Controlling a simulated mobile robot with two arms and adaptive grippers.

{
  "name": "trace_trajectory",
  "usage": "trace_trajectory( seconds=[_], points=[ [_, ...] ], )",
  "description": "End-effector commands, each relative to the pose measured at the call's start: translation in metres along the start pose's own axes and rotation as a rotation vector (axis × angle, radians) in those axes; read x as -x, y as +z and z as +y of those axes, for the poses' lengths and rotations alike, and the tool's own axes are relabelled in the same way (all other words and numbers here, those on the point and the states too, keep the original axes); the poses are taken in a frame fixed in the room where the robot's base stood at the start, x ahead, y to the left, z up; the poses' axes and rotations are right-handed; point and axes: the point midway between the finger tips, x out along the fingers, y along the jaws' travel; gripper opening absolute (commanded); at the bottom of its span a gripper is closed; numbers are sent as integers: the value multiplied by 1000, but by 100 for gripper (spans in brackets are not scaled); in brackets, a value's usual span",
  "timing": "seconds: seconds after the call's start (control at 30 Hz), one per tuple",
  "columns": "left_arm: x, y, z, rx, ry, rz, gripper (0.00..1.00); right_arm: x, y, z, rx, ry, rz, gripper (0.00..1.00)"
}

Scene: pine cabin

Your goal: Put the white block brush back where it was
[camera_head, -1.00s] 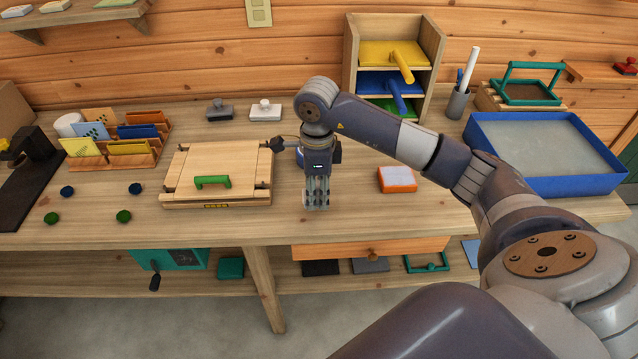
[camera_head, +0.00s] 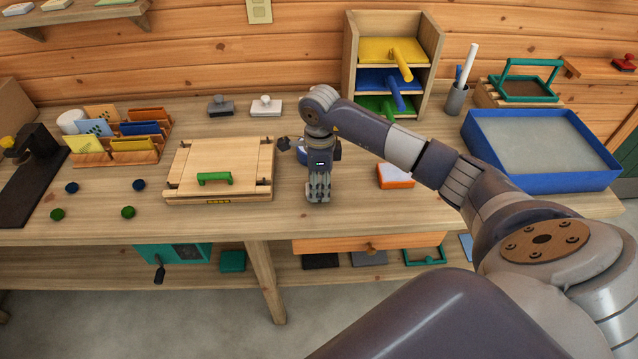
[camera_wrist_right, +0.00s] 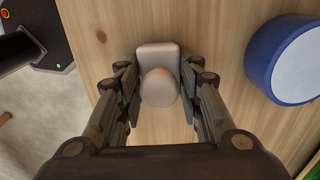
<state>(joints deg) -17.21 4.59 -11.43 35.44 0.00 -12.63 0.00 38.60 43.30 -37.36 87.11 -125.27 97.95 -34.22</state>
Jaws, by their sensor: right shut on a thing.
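My right gripper (camera_head: 319,194) points straight down at the worktable, near its front edge and right of the wooden press board. In the right wrist view, its fingers (camera_wrist_right: 160,92) are shut on the white block brush, a pale block (camera_wrist_right: 158,52) with a round knob (camera_wrist_right: 159,88). The brush appears to be at the tabletop; whether it touches the wood is unclear. In the head view the gripper hides most of it. A similar white block with a knob (camera_head: 266,107) stands at the back, beside a grey one (camera_head: 220,106). My left gripper is not in view.
The wooden press board with a green handle (camera_head: 215,178) lies left of the gripper. A round blue container with a white top (camera_wrist_right: 300,65) stands close by. An orange-edged box (camera_head: 396,177) and a blue tray (camera_head: 540,184) are to the right.

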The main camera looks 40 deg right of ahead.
Motion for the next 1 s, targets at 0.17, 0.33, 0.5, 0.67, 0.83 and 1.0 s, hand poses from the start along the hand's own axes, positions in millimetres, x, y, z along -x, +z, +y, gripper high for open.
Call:
trace_trajectory(
  seconds=[0.17, 0.33, 0.5, 0.67, 0.83, 1.0],
  points=[
    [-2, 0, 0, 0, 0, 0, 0, -2, 0, 0, 0, 0, 0, 54],
    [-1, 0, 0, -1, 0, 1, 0, -1, 0, 0, 0, 0, 0, 54],
    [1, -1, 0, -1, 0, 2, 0, 1, 0, 0, 0, 0, 0, 54],
    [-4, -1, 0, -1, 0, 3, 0, 16, 1, -2, 1, -6, -2, 54],
    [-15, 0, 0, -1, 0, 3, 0, 53, 0, -2, 2, -8, -3, 54],
    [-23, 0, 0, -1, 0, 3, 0, 89, 1, -1, 1, -5, -3, 54]
  ],
)
